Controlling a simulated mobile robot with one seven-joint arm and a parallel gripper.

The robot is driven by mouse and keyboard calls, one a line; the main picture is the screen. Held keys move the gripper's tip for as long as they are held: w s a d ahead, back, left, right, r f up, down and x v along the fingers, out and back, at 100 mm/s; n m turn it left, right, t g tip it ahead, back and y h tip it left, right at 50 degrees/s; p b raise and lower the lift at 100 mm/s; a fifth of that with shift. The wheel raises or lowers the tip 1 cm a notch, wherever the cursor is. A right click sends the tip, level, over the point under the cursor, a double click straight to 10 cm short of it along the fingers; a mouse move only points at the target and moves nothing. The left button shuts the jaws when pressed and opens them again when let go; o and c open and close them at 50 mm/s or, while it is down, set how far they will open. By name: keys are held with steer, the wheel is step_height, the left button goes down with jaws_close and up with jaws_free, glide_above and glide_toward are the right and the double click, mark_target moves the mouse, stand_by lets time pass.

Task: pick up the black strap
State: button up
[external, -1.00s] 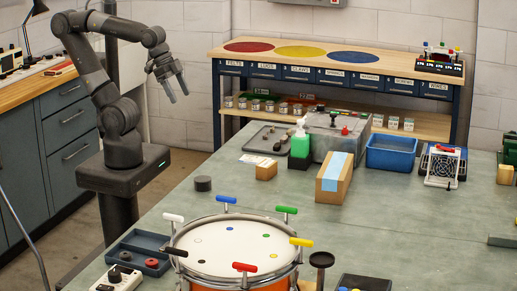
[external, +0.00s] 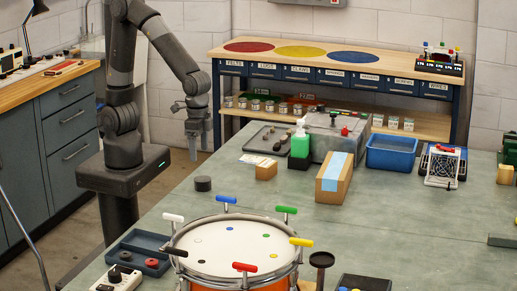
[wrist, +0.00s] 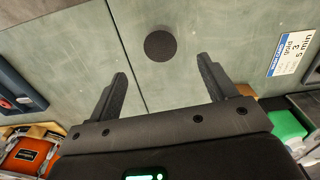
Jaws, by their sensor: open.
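A small, low, round black piece (external: 203,183) lies flat on the grey-green bench near its left edge; it is the likeliest black strap, but no strap shape can be made out. In the wrist view it is a dark disc (wrist: 160,45), centred just beyond the fingertips. My gripper (external: 199,150) points down, above and behind the piece in the external view. In the wrist view its fingers (wrist: 162,68) are spread apart with nothing between them.
A drum (external: 235,245) with coloured T-handles stands at the front. A dark tray (external: 140,250) is left of it. A green bottle (external: 300,144), a small cardboard block (external: 266,170) and a taped box (external: 334,178) stand to the right. Bench around the black piece is clear.

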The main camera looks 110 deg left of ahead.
glide_above(202, 179)
steer(key=f, duration=0.5)
steer(key=shift+s+a+f, duration=0.15)
steer(key=shift+s+f, duration=0.15)
steer(key=shift+s, duration=0.1)
steer(key=shift+w+f, duration=0.2)
steer(key=shift+f, duration=1.15)
steer(key=shift+w+f, duration=0.15)
steer(key=shift+f, duration=1.2)
steer(key=shift+c, duration=0.5)
steer(key=c, duration=1)
steer(key=shift+o, duration=0.2)
steer(key=shift+r, duration=0.1)
